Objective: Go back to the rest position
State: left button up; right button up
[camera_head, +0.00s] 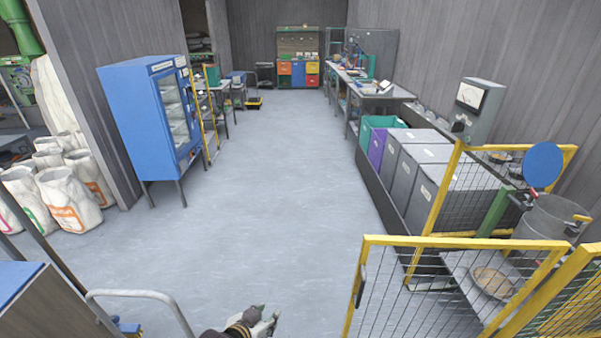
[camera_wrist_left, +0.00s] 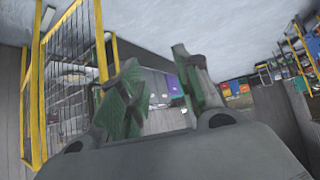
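My left gripper (camera_head: 268,314) shows at the bottom middle of the head view, above the bare floor. In the left wrist view its two green-padded fingers (camera_wrist_left: 158,58) stand apart with nothing between them. It is open and touches nothing that I can see. My right gripper is in neither view. A round pan of tan powder (camera_head: 492,282) sits behind the yellow mesh fence at the lower right, well apart from my left gripper.
The yellow mesh fence (camera_head: 465,241) stands right, with a grey drum (camera_head: 551,216) behind it. Grey bins (camera_head: 418,170) line the right wall. A blue cabinet (camera_head: 140,122) and white sacks (camera_head: 68,198) stand left. The floor (camera_head: 270,190) between is clear.

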pick_arm(q)
jog(key=shift+s+a+n+g+y, duration=1.2)
jog(key=shift+s+a+g+y, duration=0.85)
jog(key=shift+s+a, duration=3.8)
notch_tip(320, 180, down, 32)
jog(key=s+a+g, duration=0.1)
jog(key=g, duration=0.1)
jog(key=s+a+f, duration=0.2)
jog(key=s+f, duration=0.8)
jog(key=s, duration=0.1)
jog(key=s+a+f+g, duration=0.1)
jog(key=s+a+f, duration=0.1)
jog(key=s+f, duration=0.8)
jog(key=shift+s+f, duration=0.15)
jog(key=shift+s, duration=0.75)
jog(key=shift+a+h, duration=0.1)
jog(key=shift+h, duration=0.15)
jog(key=shift+w+m, duration=0.1)
jog(key=shift+m, duration=0.2)
